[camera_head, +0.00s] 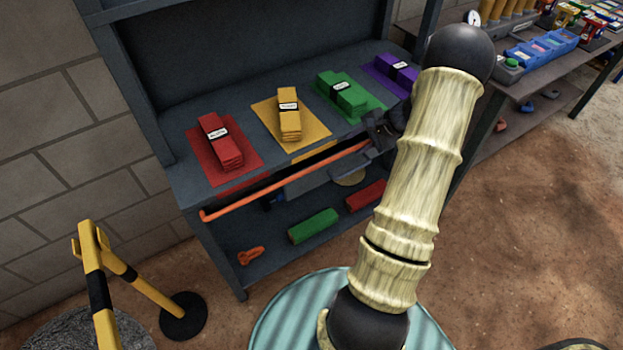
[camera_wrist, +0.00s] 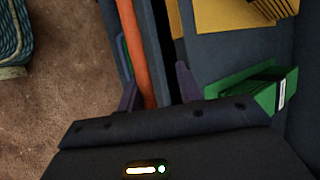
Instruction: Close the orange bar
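The orange bar (camera_head: 285,181) runs along the front of the dark grey workbench (camera_head: 190,190), just below its top. A narrow dark gap shows between the bar and the benchtop. In the wrist view the orange bar (camera_wrist: 134,45) runs downward toward my gripper (camera_wrist: 157,92), next to a grey panel and a dark gap. The two fingers are apart, one on each side of the bar's near end. Whether they touch it I cannot tell. In the head view my gripper (camera_head: 382,128) is at the bar's right end, partly hidden by my arm.
Red (camera_head: 221,142), yellow (camera_head: 289,112), green (camera_head: 342,93) and purple (camera_head: 397,69) stacks lie on matching mats on the benchtop. A yellow-black barrier (camera_head: 97,275) stands at lower left. Bare ground lies at right.

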